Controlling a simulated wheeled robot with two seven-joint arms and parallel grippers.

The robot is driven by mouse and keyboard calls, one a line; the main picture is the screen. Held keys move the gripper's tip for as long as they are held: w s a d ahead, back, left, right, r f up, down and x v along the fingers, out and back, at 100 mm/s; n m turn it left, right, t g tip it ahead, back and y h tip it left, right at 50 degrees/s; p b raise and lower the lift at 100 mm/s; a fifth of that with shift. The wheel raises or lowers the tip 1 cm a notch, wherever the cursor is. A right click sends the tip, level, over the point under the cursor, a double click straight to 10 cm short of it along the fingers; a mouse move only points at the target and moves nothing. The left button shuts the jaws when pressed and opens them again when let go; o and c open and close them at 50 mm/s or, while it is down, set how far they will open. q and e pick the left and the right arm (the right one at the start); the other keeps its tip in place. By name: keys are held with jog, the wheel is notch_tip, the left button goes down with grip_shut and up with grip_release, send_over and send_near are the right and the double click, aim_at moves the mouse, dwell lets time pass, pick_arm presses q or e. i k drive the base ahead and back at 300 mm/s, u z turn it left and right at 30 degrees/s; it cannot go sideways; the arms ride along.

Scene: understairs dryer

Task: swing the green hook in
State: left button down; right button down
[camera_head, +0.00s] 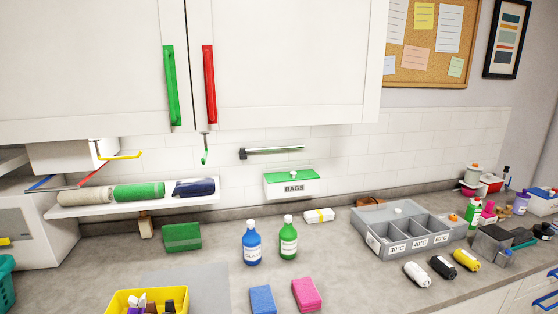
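The green hook (204,156) hangs below the underside of the white wall cupboard, near the gap between its two doors. A thin dark rod joins it to the cupboard, and its green lower end stands in front of the white wall tiles. It is small in the view, and I cannot tell exactly how it is turned. Nothing touches it. Neither of my grippers is in the head view.
Above the hook are a green door handle (172,86) and a red one (209,84). A metal rail (271,151) is to its right; a white shelf (140,207) with rolls is below left. Bottles (252,243) and a grey divided tray (376,246) stand on the counter.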

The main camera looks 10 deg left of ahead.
aim_at(203, 159)
jog(key=z, duration=0.65)
jog(key=k, duration=0.95)
jog(key=u, duration=1.4)
